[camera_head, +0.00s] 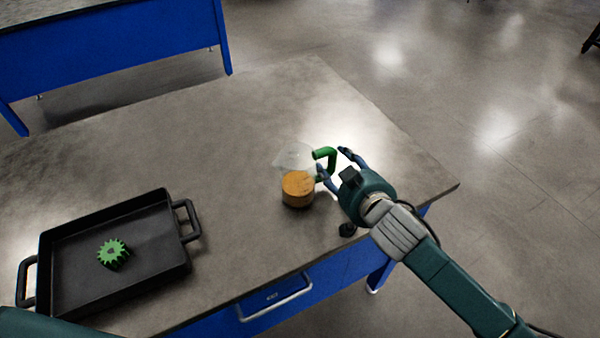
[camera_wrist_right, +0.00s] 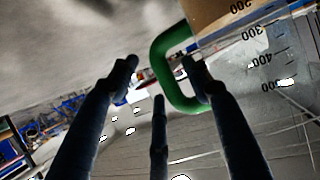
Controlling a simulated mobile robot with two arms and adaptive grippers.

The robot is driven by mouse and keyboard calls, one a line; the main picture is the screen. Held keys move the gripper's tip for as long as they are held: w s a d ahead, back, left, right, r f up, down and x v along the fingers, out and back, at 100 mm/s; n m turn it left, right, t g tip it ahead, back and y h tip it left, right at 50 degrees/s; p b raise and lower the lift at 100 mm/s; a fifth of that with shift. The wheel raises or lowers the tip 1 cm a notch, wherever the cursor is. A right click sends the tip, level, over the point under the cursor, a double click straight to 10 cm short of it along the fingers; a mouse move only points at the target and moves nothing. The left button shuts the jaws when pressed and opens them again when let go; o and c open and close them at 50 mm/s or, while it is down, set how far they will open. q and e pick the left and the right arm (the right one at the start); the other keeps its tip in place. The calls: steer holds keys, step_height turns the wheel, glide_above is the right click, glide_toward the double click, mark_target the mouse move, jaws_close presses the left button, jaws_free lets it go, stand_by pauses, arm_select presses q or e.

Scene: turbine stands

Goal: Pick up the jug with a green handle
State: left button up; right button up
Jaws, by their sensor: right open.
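The jug (camera_head: 297,187) is clear with a green handle (camera_head: 325,157) and holds an orange-brown content. It stands upright on the grey table, right of the middle. My right gripper (camera_head: 335,162) is open beside the jug on its handle side, its fingers close around the handle. In the right wrist view, the green handle (camera_wrist_right: 164,66) shows between the open fingers, closest to the right-hand one. The jug's wall with printed marks (camera_wrist_right: 262,50) fills the upper right there. I cannot tell whether any finger touches the handle. My left gripper is not in view.
A black tray (camera_head: 75,222) with handles holds a green gear (camera_head: 113,253) at the left of the table. A small dark object (camera_head: 347,229) lies near the table's front edge, below my right gripper. The table top (camera_head: 230,140) behind the jug is clear.

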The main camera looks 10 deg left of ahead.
steer(key=shift+x, duration=1.2)
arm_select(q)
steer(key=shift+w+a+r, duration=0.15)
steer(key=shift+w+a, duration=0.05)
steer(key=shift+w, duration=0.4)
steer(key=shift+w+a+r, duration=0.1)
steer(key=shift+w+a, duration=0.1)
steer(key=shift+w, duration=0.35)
arm_select(e)
steer(key=shift+s, duration=0.1)
jaws_close()
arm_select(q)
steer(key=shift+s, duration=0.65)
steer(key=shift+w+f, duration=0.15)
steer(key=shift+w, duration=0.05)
arm_select(e)
step_height(320, 180, up, 20)
steer(key=shift+r, duration=0.1)
